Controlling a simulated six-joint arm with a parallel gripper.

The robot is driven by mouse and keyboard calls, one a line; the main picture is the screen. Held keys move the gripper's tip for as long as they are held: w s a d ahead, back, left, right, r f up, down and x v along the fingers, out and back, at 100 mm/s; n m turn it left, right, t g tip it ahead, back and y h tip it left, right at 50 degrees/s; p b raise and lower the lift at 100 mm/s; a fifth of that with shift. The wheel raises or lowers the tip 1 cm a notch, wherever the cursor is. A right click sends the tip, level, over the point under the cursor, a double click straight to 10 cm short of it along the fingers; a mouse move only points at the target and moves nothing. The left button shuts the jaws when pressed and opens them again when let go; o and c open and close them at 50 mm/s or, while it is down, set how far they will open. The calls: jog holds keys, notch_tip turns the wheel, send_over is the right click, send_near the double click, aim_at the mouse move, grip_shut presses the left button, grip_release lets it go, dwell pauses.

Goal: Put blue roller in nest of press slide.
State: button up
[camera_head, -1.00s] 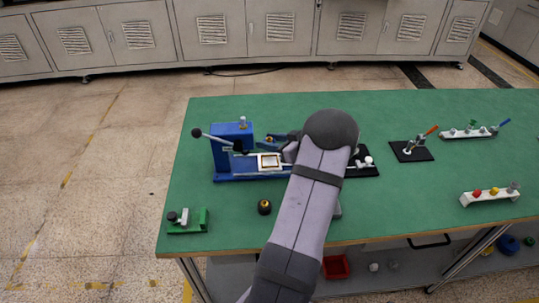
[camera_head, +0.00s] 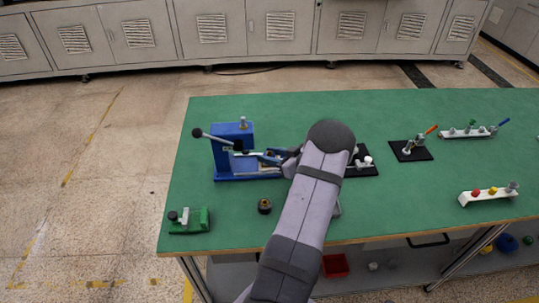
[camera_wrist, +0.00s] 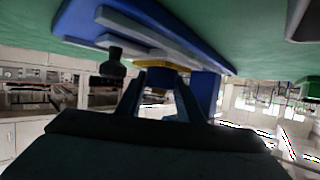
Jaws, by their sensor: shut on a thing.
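The blue press (camera_head: 232,135) stands at the left of the table, with a black-knobbed lever. Its slide (camera_head: 247,177) lies along the blue base; the nest is hidden behind my gripper. My gripper (camera_head: 268,155) is low over the slide and shut on a small part, taken as the blue roller. In the wrist view my gripper (camera_wrist: 158,95) has its fingers around this part, where a yellow band (camera_wrist: 155,75) shows. The press base (camera_wrist: 150,25) is close beyond it. I cannot tell whether the roller touches the nest.
A black roller with a brass centre (camera_head: 264,206) stands in front of the press. A green fixture (camera_head: 188,221) sits at the front left. A black plate (camera_head: 362,166) is right of my arm, another (camera_head: 410,150) farther right. White racks (camera_head: 489,195) are at the right.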

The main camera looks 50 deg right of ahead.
jog(key=shift+f, duration=0.2)
jog(key=o, duration=1.1)
jog(key=shift+c, duration=0.2)
jog(key=shift+r, duration=0.1)
jog(key=shift+r, duration=0.2)
jog(key=b+v, duration=0.1)
jog(key=v, duration=1.1)
jog(key=shift+b, duration=0.35)
